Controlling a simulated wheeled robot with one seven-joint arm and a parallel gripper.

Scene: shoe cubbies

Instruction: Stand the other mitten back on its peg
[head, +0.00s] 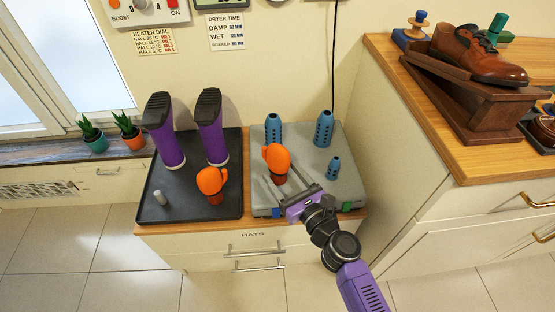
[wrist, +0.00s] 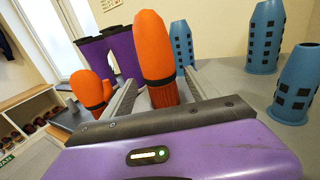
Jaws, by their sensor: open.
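One orange mitten (head: 277,157) stands upright on the grey peg board (head: 350,188), at its front left; any peg inside it is hidden. In the wrist view this mitten (wrist: 154,45) rises between my fingers. My gripper (head: 284,180) is open, with its fingers on either side of the mitten's dark red cuff. I cannot tell whether they touch it. The other orange mitten (head: 210,180) stands upright on the black tray (head: 190,208) to the left; it also shows in the wrist view (wrist: 90,89). Bare blue pegs show at back left (head: 273,130), back right (head: 323,128) and front right (head: 333,168).
Purple boots (head: 166,135) stand at the back of the tray, and a small grey cylinder (head: 160,198) is at its front left. A taller cabinet (head: 400,125) bearing a brown shoe (head: 480,55) rises on the right. Potted plants (head: 127,130) stand on the sill.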

